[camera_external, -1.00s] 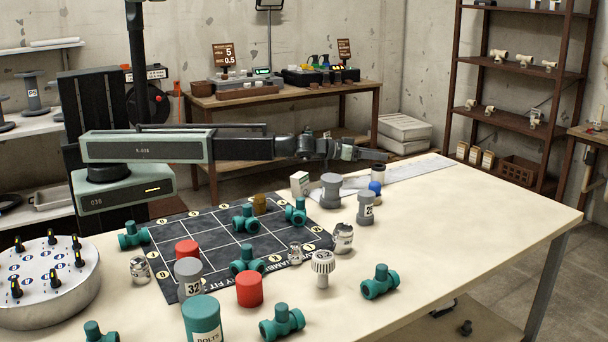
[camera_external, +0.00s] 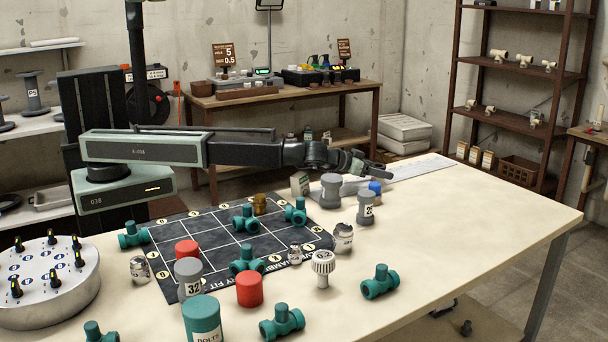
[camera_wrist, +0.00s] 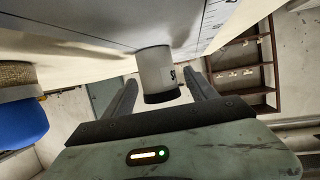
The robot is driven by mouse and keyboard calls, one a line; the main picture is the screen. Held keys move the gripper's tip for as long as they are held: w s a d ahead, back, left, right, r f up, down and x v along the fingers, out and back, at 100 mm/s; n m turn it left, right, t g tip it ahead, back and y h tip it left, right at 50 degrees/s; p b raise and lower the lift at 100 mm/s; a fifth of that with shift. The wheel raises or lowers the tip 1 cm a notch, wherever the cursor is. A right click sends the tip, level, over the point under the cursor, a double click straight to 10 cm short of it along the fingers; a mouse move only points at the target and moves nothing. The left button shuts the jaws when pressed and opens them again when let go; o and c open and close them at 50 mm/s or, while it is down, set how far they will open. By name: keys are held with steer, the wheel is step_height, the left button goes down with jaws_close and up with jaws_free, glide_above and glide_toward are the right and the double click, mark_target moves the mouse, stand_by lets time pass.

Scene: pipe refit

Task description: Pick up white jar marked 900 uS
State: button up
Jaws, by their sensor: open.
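The white jar (camera_wrist: 155,68) with a dark lid shows in the wrist view, with part of a dark marking on its side; the full marking cannot be read. My gripper (camera_wrist: 163,80) is open, with one finger to each side of the jar in that view. Whether the fingers touch it cannot be told. In the external view my gripper (camera_external: 374,166) is low over the back of the table, and it hides most or all of the jar.
A blue-capped item (camera_external: 375,188) stands just in front of my gripper, and it also shows in the wrist view (camera_wrist: 20,125). Grey pipe fittings (camera_external: 331,190) and a small white box (camera_external: 299,184) stand close by to the left. The table (camera_external: 470,225) is clear to the right.

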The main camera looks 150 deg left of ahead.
mark_target(385, 182)
steer(key=x, duration=0.3)
steer(key=shift+f, duration=0.1)
steer(key=shift+d, duration=0.15)
jaws_close()
steer(key=shift+r+p, duration=0.4)
steer(key=shift+r, duration=0.25)
step_height(385, 182, up, 3)
steer(key=p, duration=0.3)
steer(key=shift+r, duration=0.15)
steer(key=s+d, duration=0.3)
steer(key=d, duration=0.1)
steer(key=s+d, duration=0.3)
steer(key=d, duration=0.1)
steer(key=s+d+p, duration=0.1)
steer(key=s+d, duration=0.2)
steer(key=d, duration=0.2)
steer(key=shift+s+r, duration=0.15)
steer(key=shift+r, duration=0.15)
